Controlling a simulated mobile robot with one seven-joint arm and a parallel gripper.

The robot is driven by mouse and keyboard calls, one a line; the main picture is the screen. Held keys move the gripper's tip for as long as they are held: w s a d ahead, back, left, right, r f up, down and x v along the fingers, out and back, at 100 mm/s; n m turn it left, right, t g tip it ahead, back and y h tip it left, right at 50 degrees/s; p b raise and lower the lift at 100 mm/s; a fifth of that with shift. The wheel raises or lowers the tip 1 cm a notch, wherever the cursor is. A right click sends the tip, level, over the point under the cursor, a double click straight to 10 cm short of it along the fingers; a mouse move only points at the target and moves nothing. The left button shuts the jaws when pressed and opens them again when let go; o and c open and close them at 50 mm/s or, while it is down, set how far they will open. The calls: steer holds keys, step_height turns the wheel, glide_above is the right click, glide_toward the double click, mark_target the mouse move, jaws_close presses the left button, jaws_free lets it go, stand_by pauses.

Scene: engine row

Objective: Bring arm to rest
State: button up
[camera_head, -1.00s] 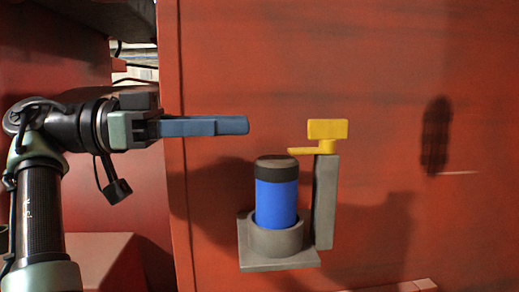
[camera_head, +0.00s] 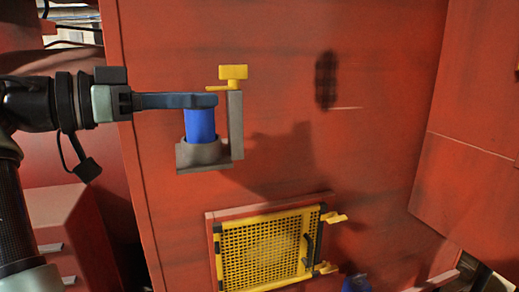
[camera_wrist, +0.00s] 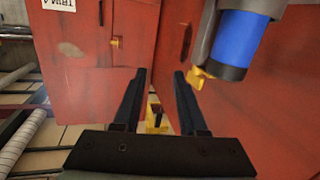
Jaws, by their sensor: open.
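My gripper (camera_head: 217,100) reaches in from the left in the head view, its dark fingers level and pointing right. In the wrist view the two fingers (camera_wrist: 160,72) stand apart with nothing held between them. A blue cylinder (camera_head: 200,126) stands upright in a grey holder (camera_head: 203,157) on the red wall. In the head view the fingers cover the cylinder's dark top. The wrist view shows the cylinder (camera_wrist: 236,42) off to the right, outside the fingers. A yellow latch piece (camera_head: 233,73) sits on the holder's grey post (camera_head: 235,125).
A yellow mesh door (camera_head: 262,252) in a frame is low on the red wall (camera_head: 330,150), with yellow hinges or tabs at its right. A red panel (camera_head: 475,110) stands at the right. The wrist view shows pipes (camera_wrist: 20,140) at the left.

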steer(key=w+d+n+t+y, duration=0.3)
steer(key=d+n+t+y, duration=0.25)
steer(key=t+y, duration=0.3)
steer(key=s+d+r+n+t+y, duration=0.25)
steer(key=s+r+t, duration=0.2)
steer(key=s, duration=0.55)
steer(key=s+d+r+n+t+y, duration=0.25)
steer(key=s+r+t, duration=0.2)
steer(key=s, duration=0.55)
step_height(320, 180, down, 7)
steer(key=a+b, duration=0.1)
steer(key=b, duration=0.5)
steer(key=shift+t+y, duration=0.35)
